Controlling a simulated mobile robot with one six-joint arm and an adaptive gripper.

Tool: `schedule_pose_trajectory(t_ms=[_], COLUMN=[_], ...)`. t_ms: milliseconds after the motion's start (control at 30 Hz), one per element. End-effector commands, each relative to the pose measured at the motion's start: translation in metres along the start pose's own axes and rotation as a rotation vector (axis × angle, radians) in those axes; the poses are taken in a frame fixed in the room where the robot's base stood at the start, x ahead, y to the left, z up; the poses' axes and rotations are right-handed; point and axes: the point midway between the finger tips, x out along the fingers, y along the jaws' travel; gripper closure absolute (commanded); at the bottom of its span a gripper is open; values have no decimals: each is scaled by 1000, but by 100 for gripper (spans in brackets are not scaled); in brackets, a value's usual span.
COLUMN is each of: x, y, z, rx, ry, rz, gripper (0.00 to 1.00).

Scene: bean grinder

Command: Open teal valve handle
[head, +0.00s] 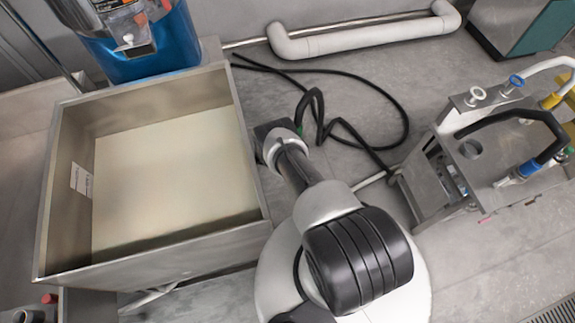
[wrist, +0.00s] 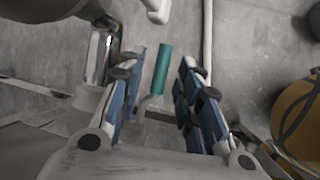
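The teal valve handle (wrist: 161,68) shows in the wrist view as a short teal cylinder on a bent pale metal stem. It lies in the gap between the blue-padded fingers of my gripper (wrist: 163,60). The fingers stand apart, with visible space on each side of the handle; the left finger is nearer to it. I see no contact, though depth is hard to tell. In the head view my arm reaches to the right rim of the metal bin; the teal handle and the fingertips cannot be made out there.
A large open metal bin (head: 58,190) with pale contents stands left of my arm. A blue machine (head: 165,45) is behind it. A black cable (head: 385,92) lies on the floor. A metal cart with hoses (head: 480,150) stands right. In the wrist view a yellow round object (wrist: 297,112) is at right.

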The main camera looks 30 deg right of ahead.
Motion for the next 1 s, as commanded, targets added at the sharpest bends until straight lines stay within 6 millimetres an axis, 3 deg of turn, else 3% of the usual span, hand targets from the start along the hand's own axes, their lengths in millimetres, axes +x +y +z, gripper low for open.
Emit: schedule_pose_trajectory(t_ms=[367,800,1000], x=[-8,-71,-88], y=[3,16,19], z=[3,30,37], rx=[1,0,0], ry=[0,0,0], rz=[1,0,0], gripper=[68,68,68])
